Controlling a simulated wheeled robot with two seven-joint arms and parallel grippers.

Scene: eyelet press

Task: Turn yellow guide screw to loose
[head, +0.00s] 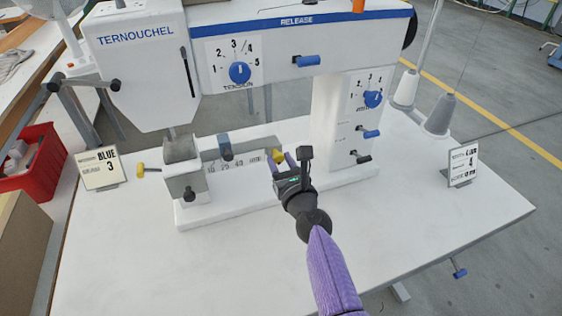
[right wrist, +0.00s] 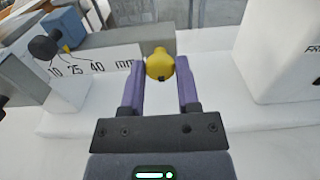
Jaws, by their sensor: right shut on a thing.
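The yellow guide screw (head: 279,156) is at the right end of the grey guide bar with the mm scale, low on the press. In the right wrist view its rounded yellow head (right wrist: 160,66) sits between my two purple fingers. My right gripper (head: 282,163) is shut on this head, reaching in from the front. A dark mark shows on the head's near side. The screw's shank is hidden. My left gripper is in neither view.
A blue guide block (head: 225,147) with a dark knob sits left along the scale. The white press column (head: 337,125) rises close on the right. The white table (head: 430,215) is clear in front.

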